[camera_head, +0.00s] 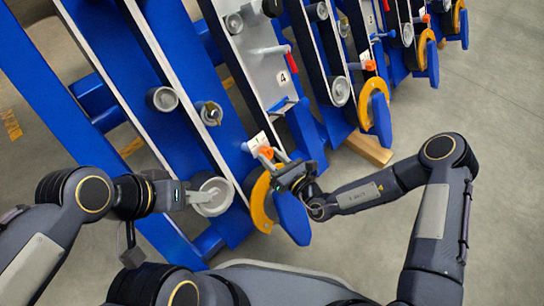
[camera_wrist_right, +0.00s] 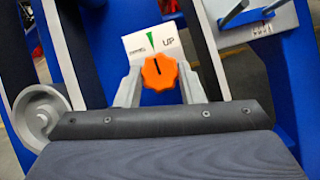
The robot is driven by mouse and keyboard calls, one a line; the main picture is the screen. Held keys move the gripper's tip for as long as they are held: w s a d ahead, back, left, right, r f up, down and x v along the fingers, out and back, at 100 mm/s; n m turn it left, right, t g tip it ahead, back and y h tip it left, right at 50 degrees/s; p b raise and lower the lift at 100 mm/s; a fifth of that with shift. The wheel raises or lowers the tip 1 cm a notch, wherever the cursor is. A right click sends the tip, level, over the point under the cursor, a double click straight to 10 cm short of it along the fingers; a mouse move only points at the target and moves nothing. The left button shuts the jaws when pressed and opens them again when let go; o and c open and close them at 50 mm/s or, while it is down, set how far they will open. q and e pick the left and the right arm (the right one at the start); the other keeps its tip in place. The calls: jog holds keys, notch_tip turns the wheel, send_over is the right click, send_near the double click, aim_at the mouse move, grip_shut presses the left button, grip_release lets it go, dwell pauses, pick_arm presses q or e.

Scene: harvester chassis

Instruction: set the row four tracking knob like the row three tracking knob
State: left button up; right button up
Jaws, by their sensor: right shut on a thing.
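The orange knob (camera_head: 266,152) with the row 4 label above it on the same unit is at the nearest row, in front of a white plate. In the right wrist view this knob (camera_wrist_right: 159,72) sits between my right gripper's fingers (camera_wrist_right: 157,88), which are shut on it. Its black mark points nearly straight up, towards a green wedge on the plate (camera_wrist_right: 150,42), left of the word UP. My right gripper (camera_head: 274,162) covers part of it in the head view. The adjacent row's orange knob (camera_head: 370,65) is too small to read. My left gripper (camera_head: 193,197) is beside a grey roller; its fingers are unclear.
The grey roller (camera_head: 212,196) is close to my left gripper. A yellow wheel with a blue guard (camera_head: 291,217) stands just below the knob. More rows with yellow wheels (camera_head: 373,104) run to the upper right. The floor (camera_head: 480,110) at right is clear.

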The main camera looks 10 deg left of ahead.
jog(key=n+g+y+p, duration=0.1)
jog(key=n, duration=0.1)
jog(key=shift+d+n, duration=0.1)
jog(key=shift+n, duration=0.2)
jog(key=shift+w+n+g+y+p, duration=0.1)
jog(key=shift+n+g+y+p, duration=0.4)
jog(key=shift+n, duration=0.6)
jog(key=shift+w+d+n+g+y+p, duration=0.1)
jog(key=shift+n+g+y+p, duration=0.1)
jog(key=shift+n+g, duration=1)
jog(key=shift+w+n+g+y+p, duration=0.15)
jog(key=shift+n+g, duration=0.45)
jog(key=shift+n, duration=1.2)
jog(key=o, duration=1)
